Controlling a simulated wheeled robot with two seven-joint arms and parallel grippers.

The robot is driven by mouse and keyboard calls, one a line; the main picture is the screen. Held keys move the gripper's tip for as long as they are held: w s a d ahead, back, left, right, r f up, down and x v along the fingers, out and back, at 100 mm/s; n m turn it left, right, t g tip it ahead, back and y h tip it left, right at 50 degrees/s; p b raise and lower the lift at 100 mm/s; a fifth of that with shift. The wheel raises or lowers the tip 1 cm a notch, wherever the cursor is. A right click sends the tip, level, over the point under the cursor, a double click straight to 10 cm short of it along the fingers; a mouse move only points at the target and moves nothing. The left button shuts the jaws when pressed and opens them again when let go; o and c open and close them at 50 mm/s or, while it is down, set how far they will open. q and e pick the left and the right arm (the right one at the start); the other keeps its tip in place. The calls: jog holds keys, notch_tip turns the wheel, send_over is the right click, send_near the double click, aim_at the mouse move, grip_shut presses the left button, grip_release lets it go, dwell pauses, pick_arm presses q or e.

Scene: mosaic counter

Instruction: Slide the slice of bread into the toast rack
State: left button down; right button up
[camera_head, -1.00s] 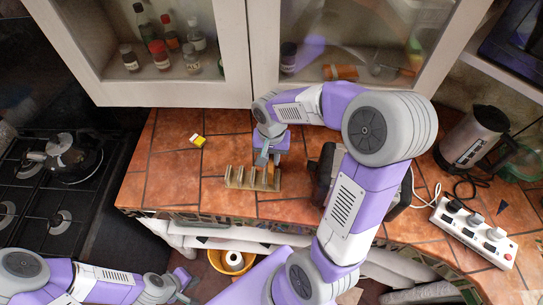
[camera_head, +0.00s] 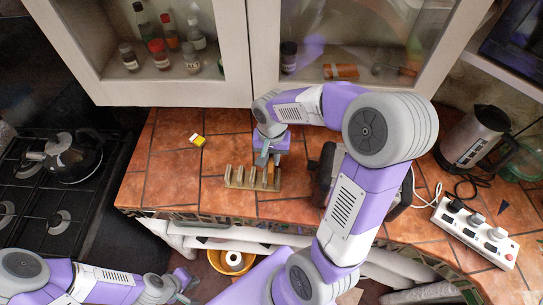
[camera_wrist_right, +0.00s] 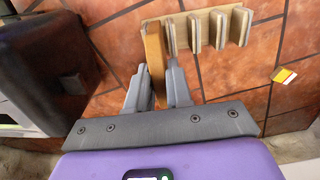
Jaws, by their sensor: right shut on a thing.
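The wooden toast rack (camera_head: 238,180) stands on the tiled counter, its upright dividers in a row; it also shows in the right wrist view (camera_wrist_right: 218,32). The brown slice of bread (camera_wrist_right: 154,55) is on edge between the fingers of my right gripper (camera_wrist_right: 158,88), which is shut on it. The slice is at the rack's right end in the head view, in line with the dividers; its lower edge is hidden, so I cannot tell how deep it sits. My left gripper (camera_head: 186,285) is low at the left, away from the counter top, empty.
A dark appliance (camera_head: 325,172) stands just right of the rack. A small yellow packet (camera_head: 197,140) lies behind and left of it. A kettle (camera_head: 474,138) and power strip (camera_head: 475,232) are at the right. The stove is at the left. Counter left of the rack is clear.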

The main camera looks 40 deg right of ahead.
jog(key=shift+f+b, duration=1.8)
jog(key=shift+f, duration=0.4)
jog(key=o, duration=0.5)
jog(key=o, duration=0.6)
jog(key=shift+c, duration=0.2)
notch_tip(320, 180, up, 8)
jog(key=shift+f+p, duration=0.15)
jog(key=shift+p, duration=0.55)
